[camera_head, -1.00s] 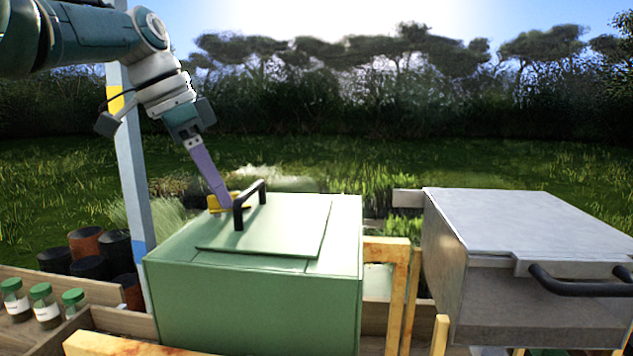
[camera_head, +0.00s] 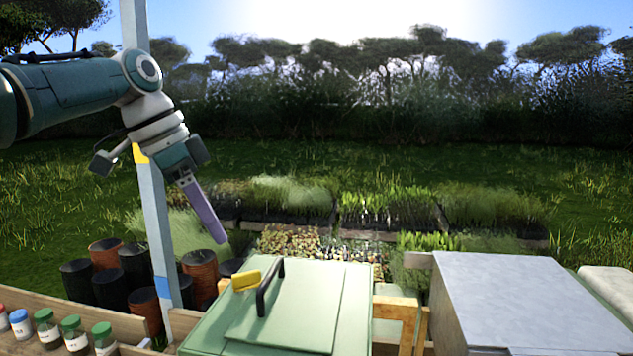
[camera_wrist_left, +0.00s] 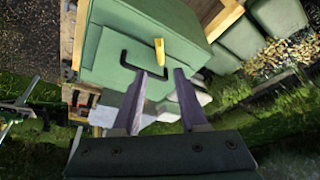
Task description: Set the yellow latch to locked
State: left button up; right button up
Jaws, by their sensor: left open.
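The lid of the green box looks closed. My right gripper is not in view.
A grey box (camera_head: 530,300) stands to the right. Jars with coloured lids (camera_head: 74,333) stand in a wooden tray at the lower left. A blue-grey post (camera_head: 154,200) rises behind the left arm. Dark and rust-coloured pots (camera_head: 105,254) stand beyond it. The air above the green box is clear.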

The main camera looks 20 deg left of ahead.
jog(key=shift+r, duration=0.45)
